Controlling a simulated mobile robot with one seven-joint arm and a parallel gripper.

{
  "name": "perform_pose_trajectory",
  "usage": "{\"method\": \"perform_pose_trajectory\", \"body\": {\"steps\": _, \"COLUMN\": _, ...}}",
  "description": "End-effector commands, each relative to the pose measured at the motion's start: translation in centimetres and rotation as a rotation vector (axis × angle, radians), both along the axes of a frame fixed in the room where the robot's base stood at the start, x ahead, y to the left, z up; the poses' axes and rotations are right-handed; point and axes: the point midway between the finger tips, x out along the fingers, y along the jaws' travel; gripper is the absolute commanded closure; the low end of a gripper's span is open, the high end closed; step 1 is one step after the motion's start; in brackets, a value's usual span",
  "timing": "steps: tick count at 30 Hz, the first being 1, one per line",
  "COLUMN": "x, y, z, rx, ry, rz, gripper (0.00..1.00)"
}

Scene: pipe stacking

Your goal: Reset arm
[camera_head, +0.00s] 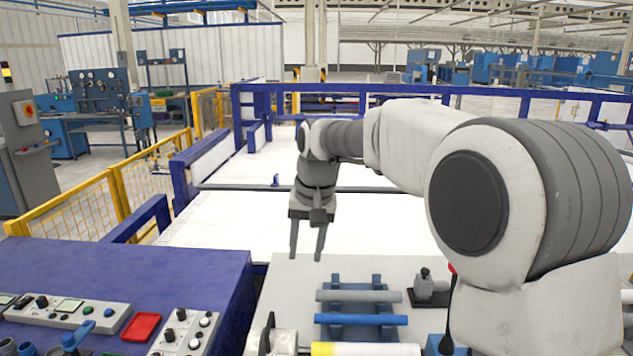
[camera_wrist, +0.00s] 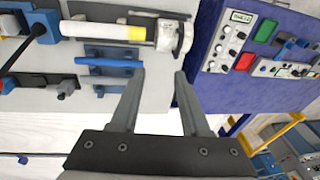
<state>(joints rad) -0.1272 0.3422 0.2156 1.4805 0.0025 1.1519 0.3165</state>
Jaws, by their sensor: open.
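My gripper (camera_head: 307,241) is open and empty. In the head view it hangs with its fingers pointing down, above the far edge of the light work surface (camera_head: 279,281). A grey pipe (camera_head: 358,296) and a blue pipe (camera_head: 361,320) lie across a blue rack (camera_head: 350,282), nearer to me than the gripper. In the wrist view the open fingers (camera_wrist: 157,75) frame a gap with nothing between them. The blue pipe (camera_wrist: 108,62) and its rack (camera_wrist: 92,84) show beyond the left finger, apart from it.
A white pipe with a yellow end (camera_head: 366,349) lies at the front, partly cut off in the head view. A small dark clamp device (camera_head: 428,287) stands right of the rack. A purple table with control panels (camera_head: 70,313) is at left. White panels lie beyond the gripper.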

Motion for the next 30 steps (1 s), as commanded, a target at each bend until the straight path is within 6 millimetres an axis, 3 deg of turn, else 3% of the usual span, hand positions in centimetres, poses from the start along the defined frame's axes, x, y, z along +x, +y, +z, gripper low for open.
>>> {"method": "perform_pose_trajectory", "body": {"steps": 6, "x": -5.6, "y": -4.8, "z": 3.4, "rx": -0.046, "ry": -0.088, "rz": -0.002, "gripper": 0.54}}
{"method": "perform_pose_trajectory", "body": {"steps": 15, "x": -14.0, "y": -10.7, "z": 5.0, "rx": -0.093, "ry": -0.195, "rz": -0.016, "gripper": 0.54}}
{"method": "perform_pose_trajectory", "body": {"steps": 24, "x": -22.5, "y": -15.0, "z": 3.2, "rx": -0.116, "ry": -0.291, "rz": -0.033, "gripper": 0.54}}
{"method": "perform_pose_trajectory", "body": {"steps": 30, "x": -26.2, "y": -16.4, "z": 1.2, "rx": -0.121, "ry": -0.335, "rz": -0.038, "gripper": 0.54}}
